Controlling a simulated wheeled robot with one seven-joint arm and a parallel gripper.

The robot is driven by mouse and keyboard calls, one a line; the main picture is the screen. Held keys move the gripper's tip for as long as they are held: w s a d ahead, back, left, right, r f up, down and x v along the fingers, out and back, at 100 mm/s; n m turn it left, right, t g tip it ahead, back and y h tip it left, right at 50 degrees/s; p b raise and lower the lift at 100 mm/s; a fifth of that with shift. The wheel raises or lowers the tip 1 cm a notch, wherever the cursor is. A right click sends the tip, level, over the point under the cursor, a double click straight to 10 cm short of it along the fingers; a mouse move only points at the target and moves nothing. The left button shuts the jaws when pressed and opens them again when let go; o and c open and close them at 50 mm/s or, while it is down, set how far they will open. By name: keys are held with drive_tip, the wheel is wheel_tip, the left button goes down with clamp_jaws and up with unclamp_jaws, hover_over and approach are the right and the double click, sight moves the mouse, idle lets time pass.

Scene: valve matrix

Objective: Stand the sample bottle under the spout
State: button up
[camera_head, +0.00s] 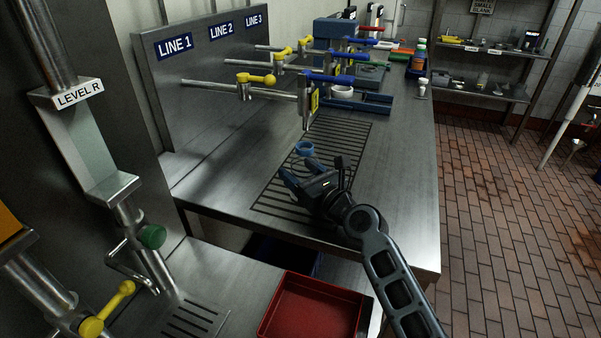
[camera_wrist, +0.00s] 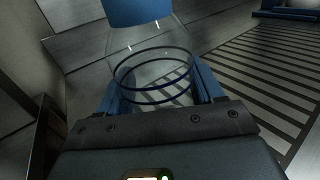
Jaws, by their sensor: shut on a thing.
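The sample bottle is clear with dark rings and a blue top. In the wrist view the bottle (camera_wrist: 152,72) is between the two blue fingers of my gripper (camera_wrist: 160,92), which is shut on it. In the head view the bottle's blue top (camera_head: 304,148) shows just beyond my gripper (camera_head: 314,170), over the slotted drain grate. The clear body is hard to make out there. The LINE 1 spout (camera_head: 307,118) points down behind and slightly above the bottle. I cannot tell whether the bottle touches the grate (camera_head: 275,203).
LINE 1 has a yellow-handled valve (camera_head: 256,79) and a blue handle (camera_head: 328,78). A blue rack (camera_head: 362,103) stands behind the spout to the right. A red tray (camera_head: 312,308) sits at the front. The steel bench right of the grate (camera_head: 405,170) is clear.

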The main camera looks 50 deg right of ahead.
drive_tip(key=shift+f, duration=0.15)
drive_tip(key=o, duration=1)
drive_tip(key=shift+r, duration=0.35)
drive_tip(key=b+v, duration=0.2)
drive_tip(key=v, duration=1)
drive_tip(key=shift+f, duration=0.15)
